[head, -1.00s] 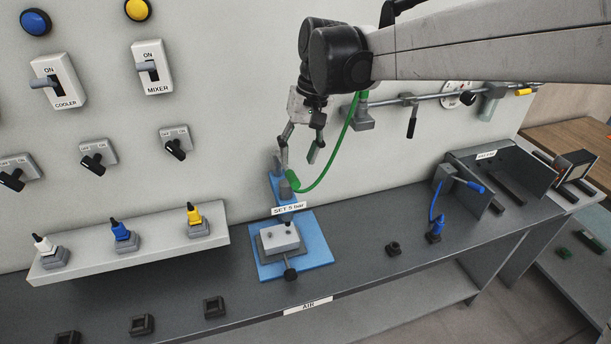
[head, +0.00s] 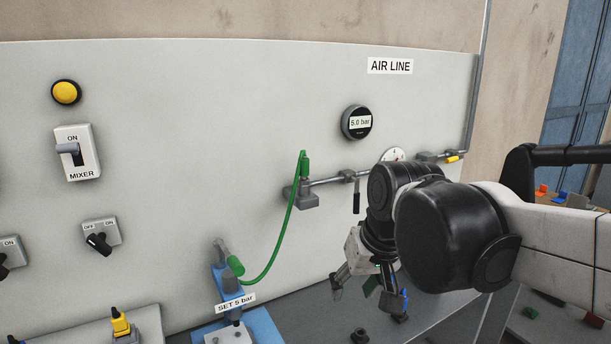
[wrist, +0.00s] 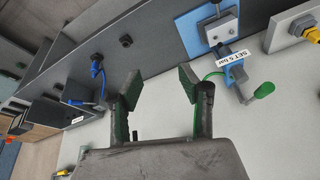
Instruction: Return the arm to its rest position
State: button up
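My gripper (head: 370,290) is in the lower right of the head view, in front of the panel and above the bench. In the wrist view my gripper (wrist: 162,95) has its two fingers spread apart with nothing between them. The green hose (head: 289,232) runs from the pipe on the panel down to the fixture marked SET 5 bar (head: 236,303). My gripper is to the right of that hose and apart from it. The fixture's label also shows in the wrist view (wrist: 233,58).
A gauge (head: 357,122) reads 5.0 bar under the AIR LINE sign (head: 390,66). The air pipe (head: 330,181) with its fittings runs along the panel behind my gripper. A blue hose fitting (wrist: 97,70) stands on the bench. The MIXER switch (head: 77,153) is at left.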

jog(key=s+d+f+m+t+h+b, duration=0.1)
jog(key=s+d+f+m+t+b, duration=0.1)
jog(key=s+d+f+b, duration=0.4)
jog(key=s+d+f+t, duration=0.1)
jog(key=s+d+f, duration=0.3)
jog(key=d+f, duration=0.1)
jog(key=shift+s+d+f+h, duration=0.2)
jog(key=shift+f+h, duration=0.2)
jog(key=shift+f, duration=0.15)
